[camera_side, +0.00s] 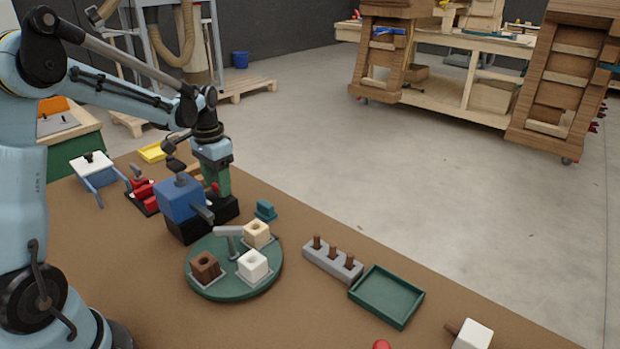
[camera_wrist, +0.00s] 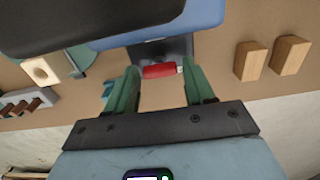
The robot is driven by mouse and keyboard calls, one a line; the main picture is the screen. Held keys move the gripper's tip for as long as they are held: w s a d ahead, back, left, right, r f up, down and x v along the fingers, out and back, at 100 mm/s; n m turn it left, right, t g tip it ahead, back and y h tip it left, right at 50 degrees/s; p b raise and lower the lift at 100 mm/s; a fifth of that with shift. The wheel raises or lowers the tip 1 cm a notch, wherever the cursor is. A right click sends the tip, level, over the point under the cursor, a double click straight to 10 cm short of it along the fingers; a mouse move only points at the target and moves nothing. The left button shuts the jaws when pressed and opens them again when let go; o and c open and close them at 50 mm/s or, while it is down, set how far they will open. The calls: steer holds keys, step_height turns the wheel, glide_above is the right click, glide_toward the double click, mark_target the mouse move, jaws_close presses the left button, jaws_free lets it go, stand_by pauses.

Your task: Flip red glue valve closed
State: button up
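The red glue valve (camera_wrist: 160,71) is a small red bar with a pale tip at its right end, in front of a dark block below the blue box (camera_wrist: 165,32) in the wrist view. My gripper (camera_wrist: 160,64) has its green fingers apart, one on each side of the red bar, with visible gaps. In the side view my gripper (camera_side: 215,185) points down just behind the blue box (camera_side: 180,199), which sits on a black base (camera_side: 190,230) and has a grey lever on its front.
A green turntable (camera_side: 225,290) bears brown, white and cream blocks. A grey rack (camera_side: 345,268) with brown pegs and a green tray (camera_side: 388,298) lie right. Red clamps (camera_side: 143,192) lie left of the blue box. Two wooden blocks (camera_wrist: 250,62) (camera_wrist: 290,56) stand right in the wrist view.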

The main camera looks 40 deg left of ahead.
step_height(320, 180, up, 12)
stand_by(0.8)
steer(key=shift+r, duration=0.1)
steer(key=s+d+f+t, duration=0.2)
steer(key=s+d+t, duration=0.1)
steer(key=d, duration=0.6)
steer(key=s+d+f+t, duration=0.3)
steer(key=s+d, duration=0.3)
steer(key=d, duration=0.2)
steer(key=shift+s+d+t, duration=0.3)
steer(key=shift+d+t, duration=0.1)
steer(key=shift+t, duration=0.2)
